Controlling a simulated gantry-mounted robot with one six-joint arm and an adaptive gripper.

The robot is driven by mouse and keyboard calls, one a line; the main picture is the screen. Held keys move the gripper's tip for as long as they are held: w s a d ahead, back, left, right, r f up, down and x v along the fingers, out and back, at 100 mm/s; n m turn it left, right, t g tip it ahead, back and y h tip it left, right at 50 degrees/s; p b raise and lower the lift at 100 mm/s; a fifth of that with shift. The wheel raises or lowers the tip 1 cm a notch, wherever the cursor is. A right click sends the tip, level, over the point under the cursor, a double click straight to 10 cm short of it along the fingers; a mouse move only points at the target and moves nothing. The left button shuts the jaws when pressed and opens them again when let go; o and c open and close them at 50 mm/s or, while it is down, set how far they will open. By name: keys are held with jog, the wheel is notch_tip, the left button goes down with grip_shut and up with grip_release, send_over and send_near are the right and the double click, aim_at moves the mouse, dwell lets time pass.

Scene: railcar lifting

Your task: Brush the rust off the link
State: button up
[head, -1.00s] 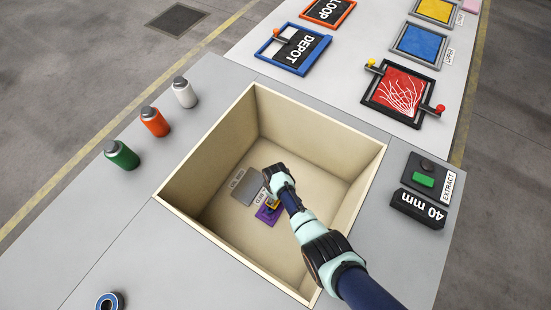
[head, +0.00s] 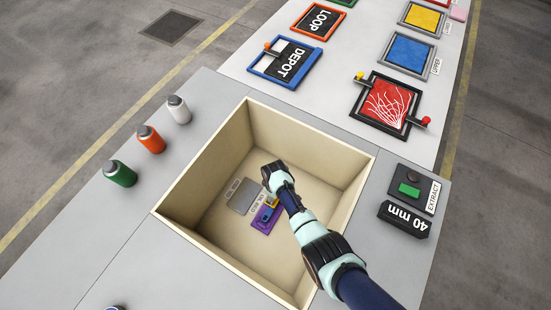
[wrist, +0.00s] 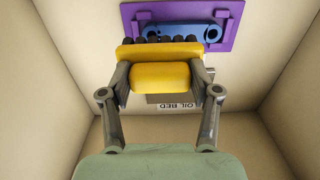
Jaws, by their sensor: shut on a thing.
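The link (wrist: 180,33) is a blue bar with rounded, holed ends, lying on a purple plate (wrist: 228,14) in the wrist view. In the head view the purple plate (head: 262,228) sits on the floor of the deep box, partly hidden by my arm. My gripper (wrist: 160,77) is shut on a yellow brush (wrist: 160,52) with dark bristles. The bristles lie along the near edge of the link in the wrist view; I cannot tell whether they touch it. My gripper (head: 272,191) is low inside the box. Rust is not clearly visible.
The box (head: 190,175) has tall cream walls around my arm. A grey plate (head: 243,196) lies left of the purple one. Green (head: 119,174), orange (head: 151,140) and white (head: 179,110) bottles stand outside. The extract panel (head: 412,188) is at the right.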

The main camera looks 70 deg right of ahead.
jog(key=shift+r+p, duration=0.8)
jog(key=shift+r, duration=0.4)
